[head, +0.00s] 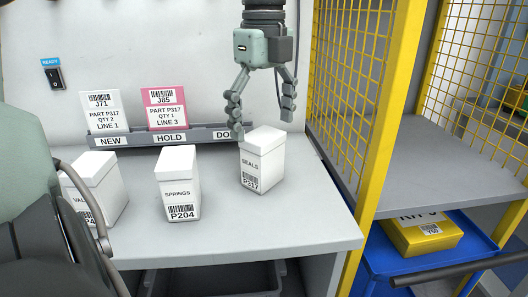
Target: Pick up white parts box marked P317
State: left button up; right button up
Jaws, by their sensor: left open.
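The white parts box marked P317 (262,172), labelled SEALS, stands upright on the grey table, right of two other white boxes. My left gripper (262,127) points down from the top centre, open and empty. Its fingers are spread just above and behind the box lid in the picture. The left fingertip appears close to the lid's left edge; I cannot tell whether it touches. My right gripper is not in view.
The SPRINGS box P204 (178,185) and a partly hidden box (97,190) stand to the left. Behind is a card rail (190,134) with white and pink cards. A yellow mesh frame (385,110) and blue cart (400,262) are on the right. The table front is clear.

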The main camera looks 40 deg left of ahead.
aim_at(263, 134)
pick_arm(q)
jog(key=shift+w+a+f+n, duration=0.1)
jog(key=shift+w+a+n, duration=0.1)
jog(key=shift+n, duration=0.6)
jog(key=shift+f, duration=0.35)
notch_tip(263, 134, down, 3)
jog(key=shift+s+r, duration=0.1)
jog(key=shift+s, duration=0.05)
notch_tip(263, 134, down, 4)
jog(key=shift+f+p, duration=0.1)
jog(key=shift+p, duration=0.4)
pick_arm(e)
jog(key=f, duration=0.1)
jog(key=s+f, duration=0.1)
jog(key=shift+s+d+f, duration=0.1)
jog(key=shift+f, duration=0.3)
pick_arm(q)
jog(key=shift+c, duration=0.4)
jog(key=c, duration=1.3)
jog(key=shift+r, duration=0.2)
